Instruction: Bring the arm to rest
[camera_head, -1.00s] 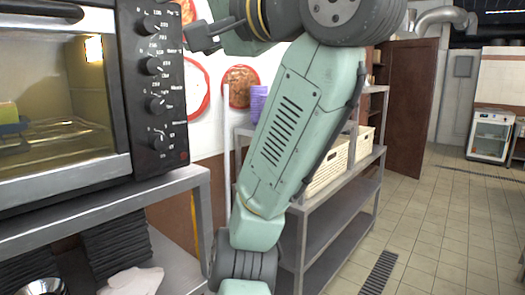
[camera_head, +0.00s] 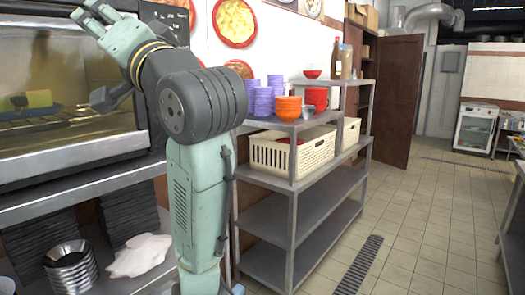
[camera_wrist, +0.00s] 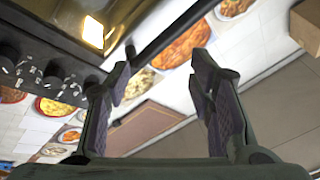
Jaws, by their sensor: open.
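My gripper (camera_wrist: 160,75) shows in the wrist view with its two dark fingers spread apart and nothing between them. The same view has the oven's dark knob panel (camera_wrist: 35,62) at the left and wall pictures of food beyond the fingers. In the head view my green arm (camera_head: 195,190) rises left of centre, bends at a dark joint, and its far end reaches up and left in front of the oven (camera_head: 45,95). The arm hides part of the oven and its panel.
A grey shelf unit (camera_head: 290,205) stands right of my arm with purple cups (camera_head: 263,102), orange bowls (camera_head: 289,107) and a cream basket (camera_head: 270,155). Metal bowls (camera_head: 70,265) and a white cloth (camera_head: 140,255) lie below the oven. The tiled floor at right is mostly clear.

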